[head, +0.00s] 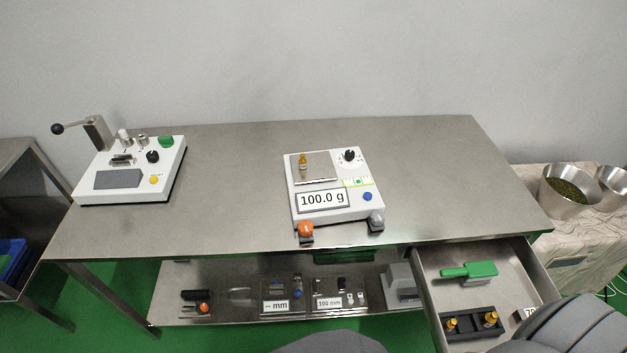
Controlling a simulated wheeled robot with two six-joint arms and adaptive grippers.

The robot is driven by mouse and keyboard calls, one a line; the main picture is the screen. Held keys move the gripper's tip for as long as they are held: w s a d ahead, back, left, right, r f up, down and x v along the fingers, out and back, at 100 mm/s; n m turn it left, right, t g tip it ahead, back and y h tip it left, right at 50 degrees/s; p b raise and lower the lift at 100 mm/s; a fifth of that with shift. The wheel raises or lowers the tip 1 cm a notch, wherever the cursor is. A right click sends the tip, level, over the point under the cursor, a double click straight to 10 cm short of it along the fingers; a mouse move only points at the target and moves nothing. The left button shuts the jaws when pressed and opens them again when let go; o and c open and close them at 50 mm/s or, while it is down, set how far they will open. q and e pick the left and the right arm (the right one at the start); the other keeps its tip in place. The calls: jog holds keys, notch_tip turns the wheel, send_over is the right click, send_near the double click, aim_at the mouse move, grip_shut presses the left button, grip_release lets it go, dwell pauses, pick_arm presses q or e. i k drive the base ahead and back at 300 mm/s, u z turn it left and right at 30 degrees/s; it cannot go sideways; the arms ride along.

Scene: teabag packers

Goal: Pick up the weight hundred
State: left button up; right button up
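A small brass weight (303,162) stands upright on the metal pan of a white scale (335,214) at the middle of the steel table. The scale's display (322,200) reads 100.0 g, so this looks like the hundred weight. Two more brass weights, one on the left (451,324) and one on the right (491,318), sit in a black holder (472,324) in the open drawer at the lower right. Neither of my grippers shows; only grey parts of my arms appear at the bottom edge.
A white device with a lever (130,178) stands at the table's left. The open drawer (430,288) also holds a green-handled tool (472,271). Several instruments sit on the lower shelf (235,310). Metal bowls (565,196) stand at the right. The tabletop (430,170) beside the scale is clear.

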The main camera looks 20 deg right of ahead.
aim_at(302, 162)
jog(key=u, duration=1.75)
jog(key=i, duration=1.05)
jog(key=z, duration=3.35)
